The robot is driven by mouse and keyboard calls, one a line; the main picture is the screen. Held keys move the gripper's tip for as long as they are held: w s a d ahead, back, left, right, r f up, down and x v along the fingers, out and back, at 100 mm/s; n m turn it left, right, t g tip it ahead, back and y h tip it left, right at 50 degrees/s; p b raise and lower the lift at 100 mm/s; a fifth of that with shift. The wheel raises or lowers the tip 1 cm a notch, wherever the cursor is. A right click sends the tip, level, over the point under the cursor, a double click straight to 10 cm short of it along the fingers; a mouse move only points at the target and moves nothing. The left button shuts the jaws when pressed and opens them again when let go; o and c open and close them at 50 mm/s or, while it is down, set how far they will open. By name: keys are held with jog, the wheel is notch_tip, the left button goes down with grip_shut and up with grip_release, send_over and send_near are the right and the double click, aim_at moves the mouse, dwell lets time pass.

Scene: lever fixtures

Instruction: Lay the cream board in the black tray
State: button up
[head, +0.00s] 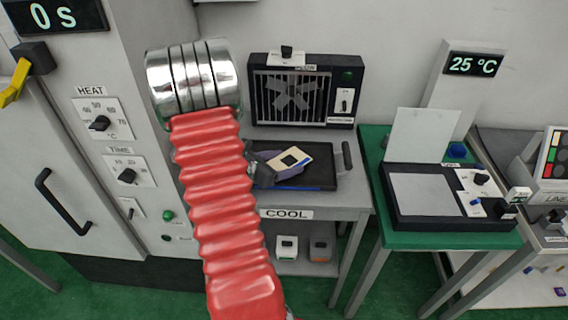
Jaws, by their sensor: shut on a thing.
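The cream board (290,160) is a small flat piece with a dark square on it, in the middle of the head view. My gripper (268,172) is shut on its left end, partly hidden behind my red arm. The black tray (322,178) lies on the grey bench marked COOL, and the board appears over it. I cannot tell whether the board touches the tray. A blue strip shows along the tray's front edge.
A black fan box (303,92) stands behind the tray. A heating cabinet (85,130) with dials and a yellow lever (15,82) is at the left. A green table (440,238) with a plate device (425,198) and a 25 °C display (473,65) is at the right.

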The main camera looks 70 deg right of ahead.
jog(key=o, duration=1.2)
jog(key=shift+f, duration=0.1)
jog(key=shift+w+a+r, duration=0.15)
jog(key=shift+r, duration=0.05)
jog(key=v, duration=1.1)
jog(key=shift+w+a+r, duration=0.1)
jog(key=shift+a, duration=0.15)
